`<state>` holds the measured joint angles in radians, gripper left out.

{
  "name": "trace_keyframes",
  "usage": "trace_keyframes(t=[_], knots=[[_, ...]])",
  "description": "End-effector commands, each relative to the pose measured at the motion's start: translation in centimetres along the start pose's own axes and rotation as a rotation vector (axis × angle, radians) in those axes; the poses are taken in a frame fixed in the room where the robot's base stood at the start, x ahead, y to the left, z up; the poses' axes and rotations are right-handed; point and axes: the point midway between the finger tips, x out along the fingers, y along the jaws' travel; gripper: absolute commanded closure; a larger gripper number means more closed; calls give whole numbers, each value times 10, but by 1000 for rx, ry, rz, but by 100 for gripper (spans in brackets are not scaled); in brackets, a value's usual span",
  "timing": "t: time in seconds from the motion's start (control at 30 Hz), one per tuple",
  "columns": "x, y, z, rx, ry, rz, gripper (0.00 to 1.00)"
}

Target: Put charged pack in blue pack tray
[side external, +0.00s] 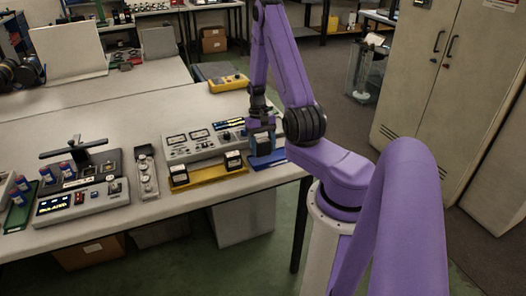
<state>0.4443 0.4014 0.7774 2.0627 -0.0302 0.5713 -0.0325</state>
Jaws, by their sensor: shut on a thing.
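My gripper (261,126) points down near the right end of the bench and is shut on a small dark pack (262,145), largely hidden by the fingers. The blue pack tray (270,162) lies directly below the gripper at the bench's right edge. The pack appears at or just above this tray; I cannot tell whether it touches. The yellow tray (208,175) sits to the left of the blue tray. It bears two dark packs with white tops, one at its left end (180,174) and one at its right end (233,160).
A grey instrument panel (205,142) with meters stands just behind the trays. A narrow grey unit (146,172) and a console with a lit display (82,202) are to the left. A yellow meter (229,82) lies farther back. Bare bench lies in front of the yellow tray.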

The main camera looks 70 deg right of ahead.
Motion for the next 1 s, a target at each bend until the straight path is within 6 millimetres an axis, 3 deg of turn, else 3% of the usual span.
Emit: trace_keyframes(t=[0.2,0.6,0.63,0.7,1.0], knots=[[21,0,-5,0,-1,0,81],[24,0,-6,-1,0,0,81],[25,0,-6,0,0,0,33],[24,0,-6,0,0,0,11],[24,0,-6,-1,0,0,11]])
